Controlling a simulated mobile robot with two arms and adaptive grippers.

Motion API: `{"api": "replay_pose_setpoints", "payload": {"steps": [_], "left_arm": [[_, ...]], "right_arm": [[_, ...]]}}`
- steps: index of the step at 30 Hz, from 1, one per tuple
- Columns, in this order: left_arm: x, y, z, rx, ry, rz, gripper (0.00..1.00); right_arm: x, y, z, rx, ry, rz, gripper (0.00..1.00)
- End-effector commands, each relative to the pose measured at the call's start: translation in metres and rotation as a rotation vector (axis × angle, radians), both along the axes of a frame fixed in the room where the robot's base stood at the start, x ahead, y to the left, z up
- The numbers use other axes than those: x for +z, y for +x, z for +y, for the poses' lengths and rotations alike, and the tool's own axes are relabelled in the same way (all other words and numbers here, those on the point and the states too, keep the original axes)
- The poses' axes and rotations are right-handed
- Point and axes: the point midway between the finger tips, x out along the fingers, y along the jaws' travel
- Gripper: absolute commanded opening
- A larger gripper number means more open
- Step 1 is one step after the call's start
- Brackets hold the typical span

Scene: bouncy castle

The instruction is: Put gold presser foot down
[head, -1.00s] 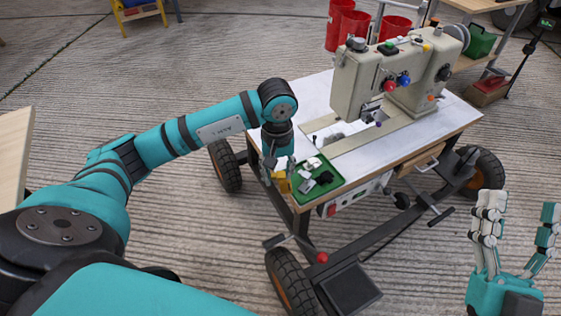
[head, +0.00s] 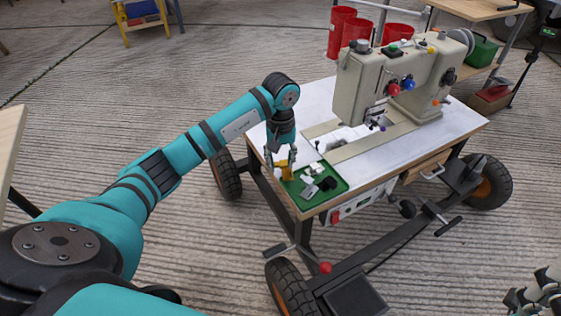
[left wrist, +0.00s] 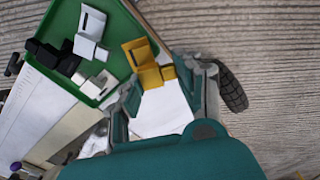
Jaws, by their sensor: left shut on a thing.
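The gold presser foot (head: 287,172) is held upright at the left corner of the green tray (head: 338,189). My left gripper (head: 281,160) is shut on it from above. In the left wrist view the gold foot (left wrist: 141,56) sits between the fingertips, its flat plate overlapping the tray's edge (left wrist: 122,18). I cannot tell whether it touches the tray. White and black presser feet (head: 324,183) lie in the tray; they also show in the left wrist view (left wrist: 88,35). My right gripper (head: 537,296) is cut off at the lower right corner.
A cream sewing machine (head: 360,85) stands on the wheeled white-topped table (head: 310,112). Its needle area lies behind the tray. Red buckets (head: 340,32) hang at the back. A wooden board edge (head: 10,145) is at far left.

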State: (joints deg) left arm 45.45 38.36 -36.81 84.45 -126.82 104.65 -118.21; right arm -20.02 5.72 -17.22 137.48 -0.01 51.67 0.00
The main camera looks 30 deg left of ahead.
Motion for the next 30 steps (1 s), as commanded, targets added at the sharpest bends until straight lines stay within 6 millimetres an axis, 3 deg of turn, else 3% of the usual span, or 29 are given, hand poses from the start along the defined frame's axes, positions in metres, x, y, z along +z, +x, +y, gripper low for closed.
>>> {"api": "replay_pose_setpoints", "payload": {"steps": [17,18,21,23,30], "left_arm": [[-0.012,0.000,0.000,0.000,0.001,-0.001,0.01],[-0.012,0.000,0.000,0.000,0.000,0.000,0.37],[-0.011,0.000,0.000,0.000,0.000,0.000,0.50],[-0.011,0.000,0.000,0.000,0.000,0.000,0.58],[-0.011,0.000,0.000,0.000,0.000,0.000,0.58]], "right_arm": [[-0.007,0.000,0.000,0.000,-0.001,0.002,0.60],[-0.007,0.000,0.000,0.000,-0.001,0.002,0.60],[-0.007,0.000,0.000,0.000,-0.001,0.002,0.60],[-0.007,0.000,0.000,0.000,-0.001,0.002,0.60],[-0.006,0.000,0.000,0.000,-0.001,0.002,0.60]]}}
